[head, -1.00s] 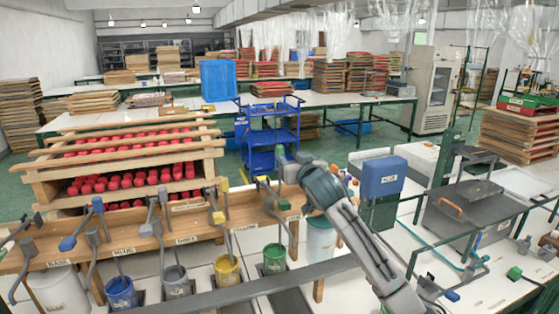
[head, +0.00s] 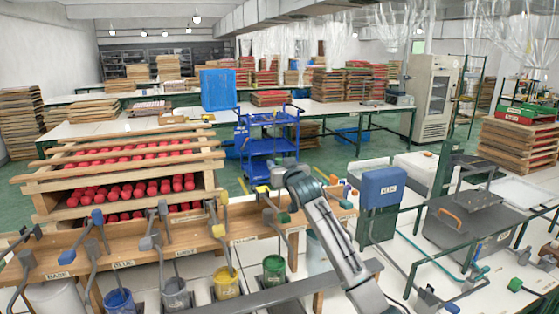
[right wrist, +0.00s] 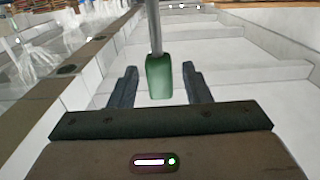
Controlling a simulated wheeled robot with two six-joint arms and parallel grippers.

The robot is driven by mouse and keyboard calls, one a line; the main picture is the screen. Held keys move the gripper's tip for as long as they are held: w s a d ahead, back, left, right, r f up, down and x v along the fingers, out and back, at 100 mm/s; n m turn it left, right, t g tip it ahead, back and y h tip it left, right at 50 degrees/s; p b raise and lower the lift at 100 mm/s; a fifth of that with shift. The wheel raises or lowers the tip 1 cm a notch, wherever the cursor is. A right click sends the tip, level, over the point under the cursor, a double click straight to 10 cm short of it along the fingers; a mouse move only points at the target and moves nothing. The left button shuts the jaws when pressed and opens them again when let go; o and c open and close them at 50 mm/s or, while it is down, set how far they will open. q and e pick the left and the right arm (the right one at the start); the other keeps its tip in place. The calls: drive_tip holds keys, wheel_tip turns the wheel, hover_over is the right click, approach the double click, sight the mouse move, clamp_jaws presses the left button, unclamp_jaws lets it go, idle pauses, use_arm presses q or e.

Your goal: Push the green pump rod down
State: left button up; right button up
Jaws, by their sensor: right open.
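The green pump rod has a green grip (head: 285,217) on a grey lever at the wooden pump rack, above the green paint bucket (head: 274,268). My right gripper (head: 270,180) is at the end of my right arm, above and slightly left of that grip in the head view. In the right wrist view a green grip (right wrist: 159,77) on a grey rod lies in line with the gap between the open fingers of my right gripper (right wrist: 160,82). Contact does not show. My left gripper is not in view.
Blue (head: 118,300), grey (head: 176,293) and yellow (head: 227,282) buckets stand in a row to the left, with their own pump levers close by. A wooden rack of red pieces (head: 130,172) stands behind. A blue box (head: 383,187) is to the right.

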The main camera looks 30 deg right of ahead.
drive_tip(key=shift+w, duration=0.3)
drive_tip(key=shift+d, duration=0.1)
clamp_jaws()
wheel_tip(320, 180, down, 4)
drive_tip(key=shift+f+b, duration=0.15)
drive_tip(key=shift+b, duration=1.05)
unclamp_jaws()
